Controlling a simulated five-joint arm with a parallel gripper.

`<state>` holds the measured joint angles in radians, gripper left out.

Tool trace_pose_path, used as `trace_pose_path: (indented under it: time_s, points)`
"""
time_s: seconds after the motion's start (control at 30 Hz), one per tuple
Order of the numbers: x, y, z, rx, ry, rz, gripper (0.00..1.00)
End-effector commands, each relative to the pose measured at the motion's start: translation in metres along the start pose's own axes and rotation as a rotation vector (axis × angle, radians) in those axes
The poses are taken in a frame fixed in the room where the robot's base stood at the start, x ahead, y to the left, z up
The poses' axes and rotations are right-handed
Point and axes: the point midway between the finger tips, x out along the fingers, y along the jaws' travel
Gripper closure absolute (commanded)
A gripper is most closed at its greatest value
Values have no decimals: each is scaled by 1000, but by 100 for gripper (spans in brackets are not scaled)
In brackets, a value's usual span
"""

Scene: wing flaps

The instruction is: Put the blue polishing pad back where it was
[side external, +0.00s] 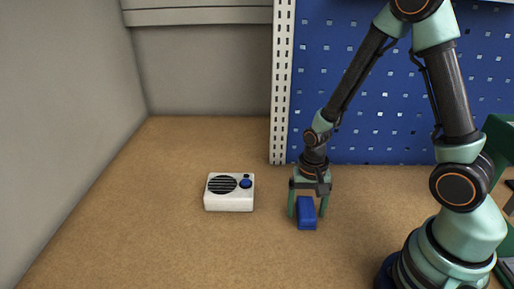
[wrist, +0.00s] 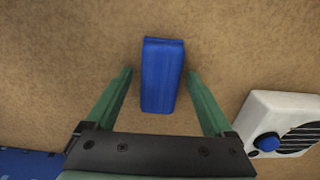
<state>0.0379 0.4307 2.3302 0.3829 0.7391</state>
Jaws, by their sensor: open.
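The blue polishing pad (side external: 307,214) is a small blue block lying on the brown work surface in the side view. It also shows in the wrist view (wrist: 162,76), lying lengthwise between the fingers. My gripper (side external: 307,214) points down over the pad with its green fingers spread, one on each side. In the wrist view my gripper (wrist: 159,80) is open, with a gap between each finger and the pad. Neither finger visibly touches it.
A white radio-like box (side external: 229,192) with a dark grille and blue knob stands left of my gripper; it also shows in the wrist view (wrist: 285,122). A blue pegboard (side external: 390,110) rises behind. The surface at left and front is clear.

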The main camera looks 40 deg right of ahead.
Motion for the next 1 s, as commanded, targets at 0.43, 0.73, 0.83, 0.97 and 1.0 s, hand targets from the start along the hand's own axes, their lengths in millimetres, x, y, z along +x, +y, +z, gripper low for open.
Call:
trace_pose_path:
  time_s: [0.43, 0.73, 0.83, 0.97, 1.0]
  points:
    - [-50, -1, -1, 0, 4, -4, 13]
    - [-98, -1, -1, 0, 5, -4, 13]
    - [-110, 0, -1, 0, 3, -3, 13]
    - [-120, 0, 0, -1, 2, -1, 13]
    - [-122, 0, 0, -4, 4, -3, 13]
